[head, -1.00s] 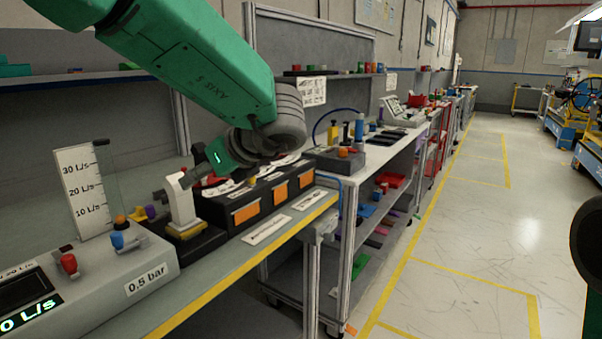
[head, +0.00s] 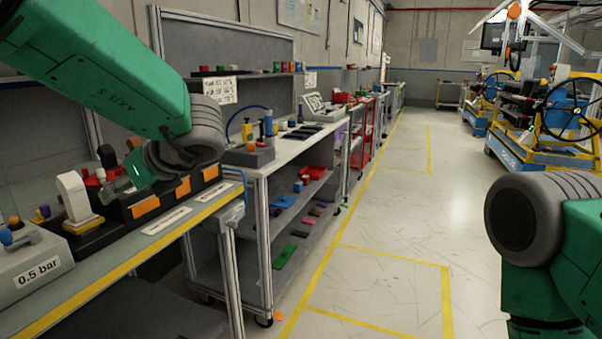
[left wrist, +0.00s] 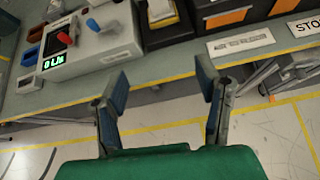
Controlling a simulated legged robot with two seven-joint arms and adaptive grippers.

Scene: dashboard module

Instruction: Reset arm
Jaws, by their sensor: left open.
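My left gripper (head: 116,188) is partly hidden behind its own wrist in the head view, over the bench just right of a white upright device with a yellow base (head: 75,200). In the left wrist view its two fingers (left wrist: 162,84) are spread apart with nothing between them, in front of the bench's yellow edge. My right arm (head: 540,230) shows at the right side of the head view; its gripper is out of frame.
A grey flow module (head: 38,268) marked 0.5 bar sits on the near bench (head: 110,262); its red knob (left wrist: 66,38) shows in the left wrist view. Orange-fronted bins (head: 146,205) line the bench. A shelved cart (head: 262,250) stands beyond. The floor aisle (head: 390,215) is clear.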

